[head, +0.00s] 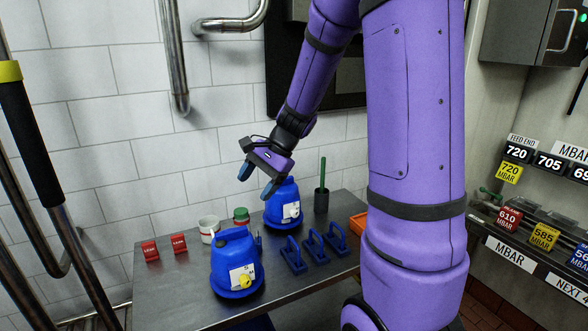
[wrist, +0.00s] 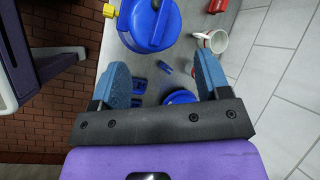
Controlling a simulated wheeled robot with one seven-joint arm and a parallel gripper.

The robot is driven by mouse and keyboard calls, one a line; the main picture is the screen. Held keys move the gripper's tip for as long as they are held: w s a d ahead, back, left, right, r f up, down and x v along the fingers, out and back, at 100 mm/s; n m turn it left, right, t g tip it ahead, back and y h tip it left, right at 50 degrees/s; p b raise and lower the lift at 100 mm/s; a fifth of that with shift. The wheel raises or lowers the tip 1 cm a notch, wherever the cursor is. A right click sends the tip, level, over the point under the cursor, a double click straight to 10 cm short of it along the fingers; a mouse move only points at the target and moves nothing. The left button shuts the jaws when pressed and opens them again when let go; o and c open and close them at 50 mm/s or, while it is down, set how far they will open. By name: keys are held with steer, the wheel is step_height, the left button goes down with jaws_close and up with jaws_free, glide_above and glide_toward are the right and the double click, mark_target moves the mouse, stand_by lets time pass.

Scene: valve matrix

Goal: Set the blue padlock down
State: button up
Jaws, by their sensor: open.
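My gripper (head: 258,179) is open and empty in the air above the table, near the far blue jug. In the wrist view its two blue fingers stand wide apart (wrist: 161,62). A small blue piece (head: 258,243) sits on the table between the two jugs; it also shows in the wrist view (wrist: 165,69), below and between the fingers. It may be the blue padlock, but it is too small to be sure. Three blue upright pieces on flat bases (head: 313,245) stand in a row to its right. Nothing is held in my gripper.
A blue jug with a yellow cap (head: 236,268) stands at the front, another blue jug (head: 283,208) behind. A white mug (head: 208,229), a green-topped item (head: 241,215), two red tags (head: 150,251) and a dark cup (head: 321,201) share the metal table (head: 182,291). Its front left is clear.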

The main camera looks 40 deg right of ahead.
steer(key=s+a+r+n+t+h, duration=0.1)
steer(key=s+a+r+n+h, duration=0.2)
steer(key=s+r+n, duration=0.3)
steer(key=s+a+r+n+t+h, duration=0.1)
steer(key=s+a+r+n+h, duration=0.2)
steer(key=s+r+n, duration=0.4)
steer(key=s+a+n, duration=0.1)
steer(key=s, duration=0.7)
steer(key=shift+s+a+r+n, duration=0.2)
steer(key=shift+s+a+n, duration=0.1)
steer(key=shift+c, duration=0.5)
